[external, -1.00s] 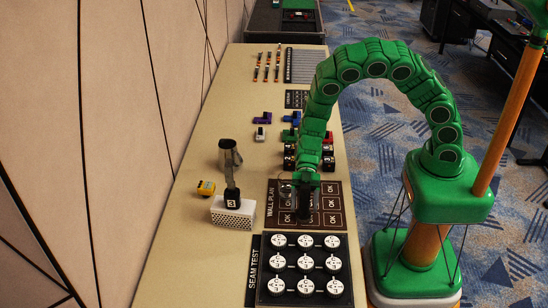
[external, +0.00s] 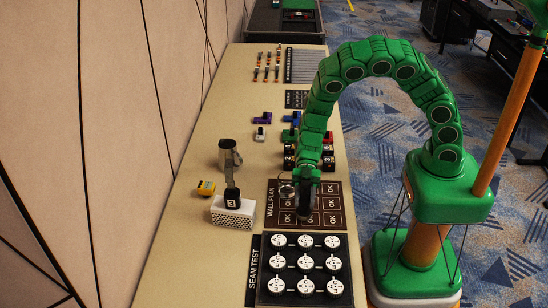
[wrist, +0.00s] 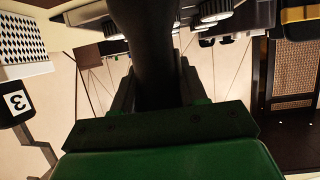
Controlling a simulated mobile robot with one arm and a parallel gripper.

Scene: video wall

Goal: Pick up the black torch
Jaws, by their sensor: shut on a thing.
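My gripper (external: 305,183) hangs from the green arm above the upper part of the brown "WALL PLAN" board. In the wrist view my gripper (wrist: 152,98) is shut on the black torch (wrist: 145,40), with one finger on each side of its dark, smooth body. The torch runs out of the top of that picture, so its far end is hidden. In the external view the torch (external: 304,200) is a small dark shape below the wrist, in front of the board's tiles.
The wall plan board (external: 335,205) and the seam test board (external: 257,285) with white round pieces lie on the table. Dark blocks sit behind.

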